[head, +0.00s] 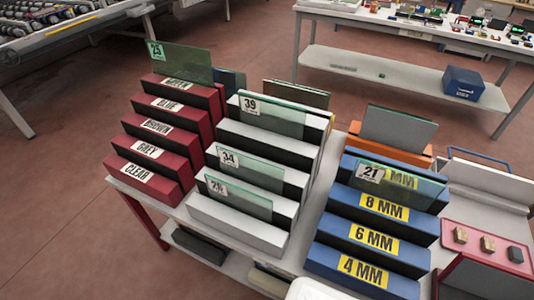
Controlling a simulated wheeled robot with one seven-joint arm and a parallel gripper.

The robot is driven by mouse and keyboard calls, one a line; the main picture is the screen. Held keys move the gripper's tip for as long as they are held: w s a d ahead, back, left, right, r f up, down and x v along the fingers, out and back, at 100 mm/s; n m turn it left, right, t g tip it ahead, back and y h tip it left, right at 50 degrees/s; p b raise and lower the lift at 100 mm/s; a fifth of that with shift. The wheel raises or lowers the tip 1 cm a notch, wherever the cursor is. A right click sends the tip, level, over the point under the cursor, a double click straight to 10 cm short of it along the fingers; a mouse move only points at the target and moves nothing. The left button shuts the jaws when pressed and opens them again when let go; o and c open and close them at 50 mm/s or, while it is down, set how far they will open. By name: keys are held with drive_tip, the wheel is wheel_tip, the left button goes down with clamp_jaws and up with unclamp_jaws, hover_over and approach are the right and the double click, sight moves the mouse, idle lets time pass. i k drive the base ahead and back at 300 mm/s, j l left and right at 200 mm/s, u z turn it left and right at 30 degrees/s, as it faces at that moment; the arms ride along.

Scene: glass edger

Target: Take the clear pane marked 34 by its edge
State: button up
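The clear pane marked 34 (256,171) stands upright on edge in the white stepped rack (236,226). It has a pale green tint, and its white tag with 34 is at its upper left corner. Its lower edge is hidden in the rack. In the same rack, a pane marked 39 (280,118) stands behind it and a pane marked 26 or 28 (245,197) stands in front of it. My gripper is not in view.
A red rack (152,158) labelled by colour is at left, holding a pane marked 25 (185,62). A blue rack (358,267) labelled in millimetres, with a pane marked 21 (405,185), is at right. A red tray (480,265) holds small blocks. A workbench (400,80) stands behind.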

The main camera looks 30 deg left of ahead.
sight(259, 174)
drive_tip(key=j+z, duration=0.1)
drive_tip(key=j, duration=0.35)
drive_tip(key=k+j+z, duration=0.1)
drive_tip(key=j, duration=0.3)
drive_tip(key=k+j, duration=0.1)
drive_tip(key=j, duration=0.35)
drive_tip(key=j+z, duration=0.15)
drive_tip(key=j, duration=0.25)
drive_tip(key=k+j+z, duration=0.1)
drive_tip(key=j, duration=0.3)
drive_tip(key=k+j+z, duration=0.1)
drive_tip(key=j, duration=0.3)
drive_tip(key=k, duration=0.05)
